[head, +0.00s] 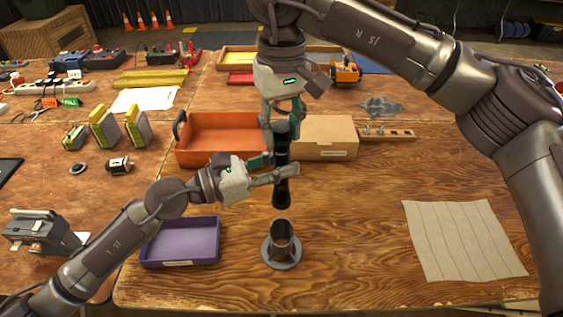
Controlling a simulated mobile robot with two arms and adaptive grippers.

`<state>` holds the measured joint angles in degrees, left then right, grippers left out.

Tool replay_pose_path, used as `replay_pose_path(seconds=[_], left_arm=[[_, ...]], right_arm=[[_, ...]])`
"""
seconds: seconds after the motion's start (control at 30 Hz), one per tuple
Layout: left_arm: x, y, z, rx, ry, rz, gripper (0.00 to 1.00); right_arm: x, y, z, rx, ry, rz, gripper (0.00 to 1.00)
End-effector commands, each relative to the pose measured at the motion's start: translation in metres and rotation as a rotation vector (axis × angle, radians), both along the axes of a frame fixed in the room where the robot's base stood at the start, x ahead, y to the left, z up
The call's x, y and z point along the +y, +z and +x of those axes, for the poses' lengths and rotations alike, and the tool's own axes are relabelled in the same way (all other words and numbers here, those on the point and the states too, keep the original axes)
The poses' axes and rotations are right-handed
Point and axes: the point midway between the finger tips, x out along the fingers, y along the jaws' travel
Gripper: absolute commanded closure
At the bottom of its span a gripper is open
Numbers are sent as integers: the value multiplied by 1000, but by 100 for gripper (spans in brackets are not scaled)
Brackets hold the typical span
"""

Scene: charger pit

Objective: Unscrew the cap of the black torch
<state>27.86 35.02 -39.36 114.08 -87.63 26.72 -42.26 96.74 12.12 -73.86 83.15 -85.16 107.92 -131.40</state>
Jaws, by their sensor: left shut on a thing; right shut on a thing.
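The black torch (282,192) is held upright above the table, a little behind a grey cylindrical holder (282,241) with a round base. My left gripper (276,170) comes in from the left and is shut on the torch's middle. My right gripper (281,126) points down from above and is shut around the torch's upper end, at the cap (281,132). The fingers hide part of the cap and of the torch body. I cannot tell whether the cap has turned.
A purple tray (181,262) stands left of the holder. An orange tray (190,155) and a cardboard box (325,150) stand behind the torch. A beige cloth (462,240) lies at the right. The wood between holder and cloth is clear.

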Motion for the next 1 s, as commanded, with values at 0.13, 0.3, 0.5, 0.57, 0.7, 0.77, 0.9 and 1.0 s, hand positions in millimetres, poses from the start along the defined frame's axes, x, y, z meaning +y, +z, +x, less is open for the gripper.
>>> replay_pose_path(seconds=[0.13, 0.3, 0.5, 0.57, 0.7, 0.77, 0.9, 1.0], left_arm=[[0, 4, 0, -5, 0, -5, 100], [0, 4, 0, -6, 0, -6, 100], [0, 4, 0, -7, 0, -6, 100], [0, 4, 0, -7, 0, -7, 100], [0, 4, 0, -7, 0, -7, 100], [0, 4, 0, -7, 0, -7, 100], [0, 5, 0, -8, 0, -8, 100], [0, 5, 0, -8, 0, -8, 100]], right_arm=[[0, -1, 0, 2, 36, -1, 99], [0, -1, 0, 2, 35, -1, 99], [0, -2, 0, 3, 244, -1, 99], [0, -2, 0, 3, 339, 0, 99], [0, -2, 0, 3, 498, 0, 99], [0, -2, 0, 3, 526, 0, 99], [0, -2, 0, 3, 535, 0, 99], [0, -2, 0, 3, 534, 0, 60]])
